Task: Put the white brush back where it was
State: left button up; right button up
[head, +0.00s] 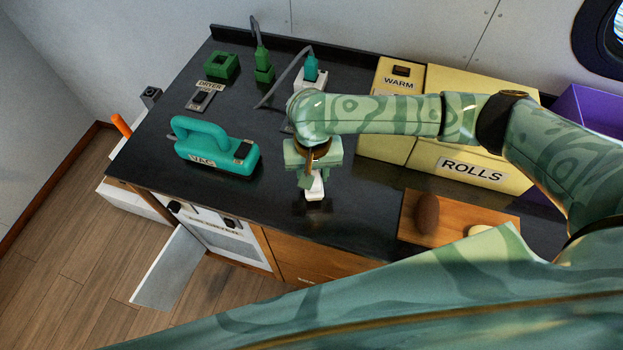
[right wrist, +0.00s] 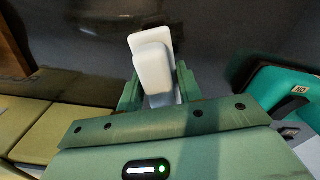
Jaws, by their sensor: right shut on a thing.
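The white brush (head: 314,190) is in the jaws of my right gripper (head: 311,172), over the middle of the black counter (head: 345,215). In the right wrist view the white brush (right wrist: 153,68) stands out between the two green fingers of my right gripper (right wrist: 158,90). The gripper is shut on it and points down at the counter. The brush's lower end is close to the counter top; I cannot tell whether it touches. The upper part of the brush is hidden by the gripper in the head view. My left gripper is not in view.
A teal vac (head: 213,146) lies left of the gripper. Behind are a DRYER switch (head: 201,97), green box (head: 221,65) and plugs with cords. Yellow WARM (head: 385,125) and ROLLS (head: 440,172) boxes stand right. A wooden board (head: 450,222) holds a brown roll. An open door (head: 170,268) hangs front left.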

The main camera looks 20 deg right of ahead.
notch_tip(320, 180, down, 2)
jog(key=shift+a+f, duration=0.1)
jog(key=shift+f, duration=0.1)
jog(key=shift+c, duration=0.4)
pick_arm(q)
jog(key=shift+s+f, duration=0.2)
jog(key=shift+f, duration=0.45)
pick_arm(e)
jog(key=shift+r, duration=0.15)
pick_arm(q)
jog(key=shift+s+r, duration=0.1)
pick_arm(e)
jog(key=o, duration=1)
jog(key=shift+c, duration=0.2)
pick_arm(q)
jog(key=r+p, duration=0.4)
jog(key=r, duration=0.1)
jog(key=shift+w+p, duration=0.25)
jog(key=shift+p, duration=0.1)
pick_arm(e)
notch_tip(320, 180, up, 12)
jog(key=shift+r, duration=0.1)
